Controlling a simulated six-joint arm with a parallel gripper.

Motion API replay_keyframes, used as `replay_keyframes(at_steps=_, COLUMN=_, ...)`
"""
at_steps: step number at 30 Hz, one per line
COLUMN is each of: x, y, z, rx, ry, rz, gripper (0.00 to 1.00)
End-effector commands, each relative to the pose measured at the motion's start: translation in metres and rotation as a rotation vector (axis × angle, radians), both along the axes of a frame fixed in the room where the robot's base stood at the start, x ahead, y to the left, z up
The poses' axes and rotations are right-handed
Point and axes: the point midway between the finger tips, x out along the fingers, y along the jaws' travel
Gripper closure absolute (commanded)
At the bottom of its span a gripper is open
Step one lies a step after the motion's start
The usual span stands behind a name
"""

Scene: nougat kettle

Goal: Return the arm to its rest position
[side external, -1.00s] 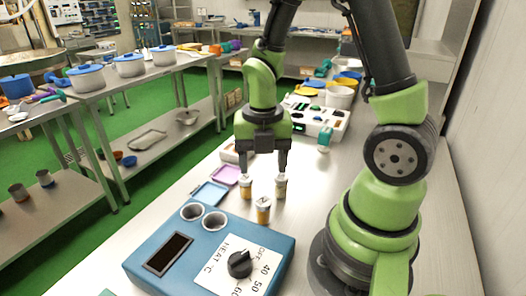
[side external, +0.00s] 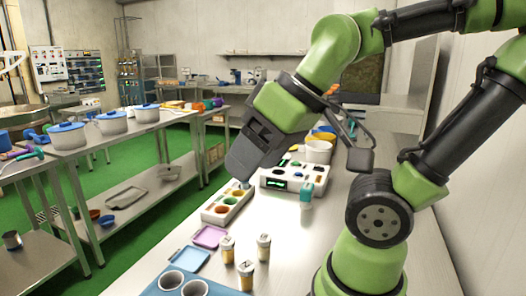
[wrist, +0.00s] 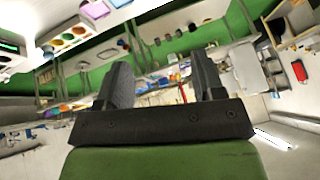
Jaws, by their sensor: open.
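My gripper (side external: 250,148) is raised above the bench in the side view, turned sideways and clear of everything on the bench. In the wrist view its two dark fingers (wrist: 162,66) stand apart with nothing between them. Three small vials with pale caps stand upright on the bench: a left one (side external: 227,249), a right one (side external: 263,248) and a front one (side external: 245,276). None touches my gripper. The blue heater box (side external: 152,291) is mostly cut off at the bottom edge, with two cups in its top.
A lilac tray (side external: 209,237) and a blue tray (side external: 189,258) lie left of the vials. A white block with coloured wells (side external: 227,205) and a white console (side external: 293,178) stand behind. White tubs (side external: 318,151) are farther back. Pots (side external: 112,123) stand on the left table.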

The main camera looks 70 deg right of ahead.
Motion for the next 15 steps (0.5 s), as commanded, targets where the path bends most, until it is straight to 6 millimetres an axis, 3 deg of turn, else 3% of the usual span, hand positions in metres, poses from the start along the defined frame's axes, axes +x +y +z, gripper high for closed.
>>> replay_keyframes(at_steps=6, x=-0.0114, y=0.0060, z=0.0088, rx=0.157, ry=-0.024, rz=-0.178, gripper=0.38)
replay_keyframes(at_steps=15, x=-0.0115, y=0.0061, z=0.0089, rx=0.164, ry=-0.022, rz=-0.186, gripper=0.38)
